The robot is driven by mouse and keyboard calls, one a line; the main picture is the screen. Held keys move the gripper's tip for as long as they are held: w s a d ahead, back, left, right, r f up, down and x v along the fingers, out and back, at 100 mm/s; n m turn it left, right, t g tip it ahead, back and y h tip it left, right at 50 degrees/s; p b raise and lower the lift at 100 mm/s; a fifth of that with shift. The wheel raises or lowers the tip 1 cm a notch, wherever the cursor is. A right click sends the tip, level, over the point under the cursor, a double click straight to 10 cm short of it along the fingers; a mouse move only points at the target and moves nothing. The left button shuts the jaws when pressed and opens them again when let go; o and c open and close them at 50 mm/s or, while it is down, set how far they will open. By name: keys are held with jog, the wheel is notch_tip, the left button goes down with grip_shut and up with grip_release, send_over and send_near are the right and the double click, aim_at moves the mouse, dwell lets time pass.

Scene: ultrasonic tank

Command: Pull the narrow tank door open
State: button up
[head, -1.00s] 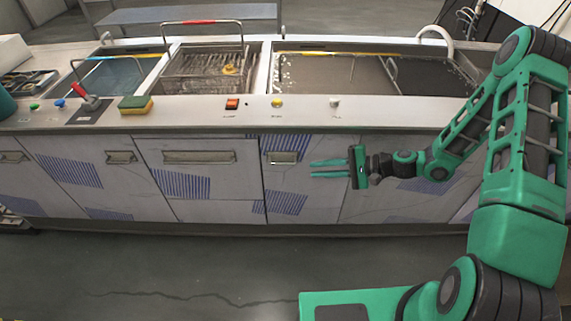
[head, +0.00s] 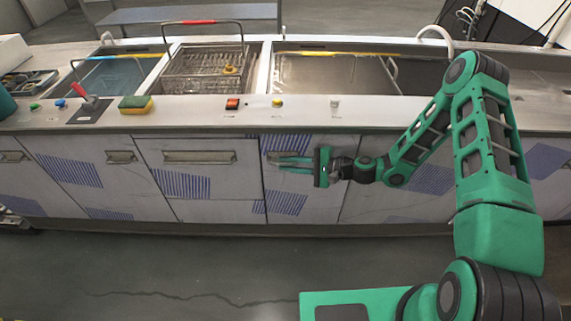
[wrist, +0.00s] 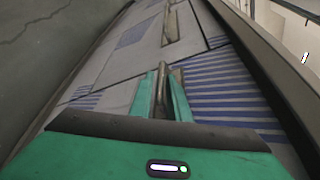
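The narrow tank door (head: 285,203) is a white panel with blue striped patches in the cabinet front, right of the wide drawer. It looks closed. Its small metal handle (head: 274,155) is near the top and partly hidden by my fingers. My gripper (head: 280,163) reaches in from the right at handle height, its fingers apart. In the wrist view, the handle (wrist: 162,82) shows between the two fingers of my gripper (wrist: 163,80). I cannot tell whether they touch it.
A wide drawer (head: 200,185) with a long handle adjoins on the left. Above, the counter edge (head: 300,115) carries a red switch, knobs and a sponge (head: 135,104). Tanks (head: 330,73) are set into the top. The floor (head: 200,270) in front is clear.

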jog(key=shift+w+a+f, duration=0.1)
jog(key=shift+w+a, duration=0.05)
jog(key=shift+a, duration=0.3)
grip_shut()
